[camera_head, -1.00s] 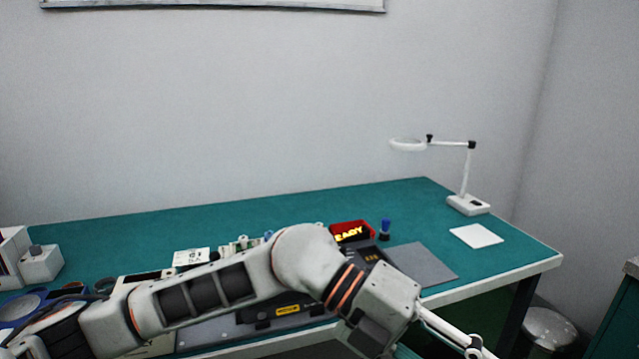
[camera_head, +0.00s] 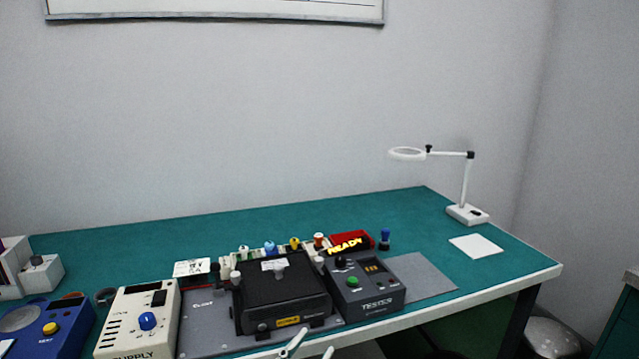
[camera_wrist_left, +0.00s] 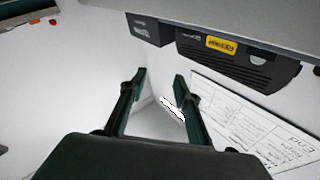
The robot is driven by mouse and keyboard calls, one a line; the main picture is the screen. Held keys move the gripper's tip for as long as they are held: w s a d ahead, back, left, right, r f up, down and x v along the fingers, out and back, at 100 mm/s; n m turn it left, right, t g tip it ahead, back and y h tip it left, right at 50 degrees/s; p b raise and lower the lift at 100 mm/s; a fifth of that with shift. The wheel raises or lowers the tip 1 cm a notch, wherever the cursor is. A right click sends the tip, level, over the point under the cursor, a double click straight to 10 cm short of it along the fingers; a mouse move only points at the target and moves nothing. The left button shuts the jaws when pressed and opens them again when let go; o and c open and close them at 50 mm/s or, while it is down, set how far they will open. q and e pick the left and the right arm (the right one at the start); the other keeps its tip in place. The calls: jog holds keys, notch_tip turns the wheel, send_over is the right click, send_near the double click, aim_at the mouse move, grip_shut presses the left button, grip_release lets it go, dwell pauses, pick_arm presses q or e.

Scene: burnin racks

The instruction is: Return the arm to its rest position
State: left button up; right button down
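My left gripper (camera_head: 309,350) shows only as pale finger parts at the bottom edge of the head view, in front of the bench's front edge. In the left wrist view the gripper (camera_wrist_left: 157,82) has its two dark fingers spread apart, with nothing held between them. It is clear of the black fixture (camera_head: 283,295), whose front with a yellow label also shows in the left wrist view (camera_wrist_left: 235,55). The rest of the left arm is out of the head view. My right gripper is not in view.
The green bench (camera_head: 200,233) carries a cream supply box (camera_head: 140,325), a dark tester (camera_head: 365,290), a red READY display (camera_head: 350,242), a blue device (camera_head: 60,325) and a magnifier lamp (camera_head: 467,213). A grey mat (camera_head: 422,277) and white pad (camera_head: 476,246) lie bare at right.

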pick_arm(q)
jog(key=s+a+f+n+g+y, duration=0.2)
jog(key=s+a+f, duration=0.4)
jog(key=f, duration=0.4)
jog(key=s+a+f+n+g+y, duration=0.2)
jog(key=s+a+f+y, duration=0.2)
jog(key=f, duration=0.6)
jog(key=s+a+f+n+g+y, duration=0.2)
jog(key=s+a+f+y, duration=0.1)
jog(key=s+a+f, duration=0.5)
jog(key=shift+s+a+f+g, duration=0.2)
jog(key=shift+s+f+g, duration=0.2)
jog(key=shift+f, duration=0.55)
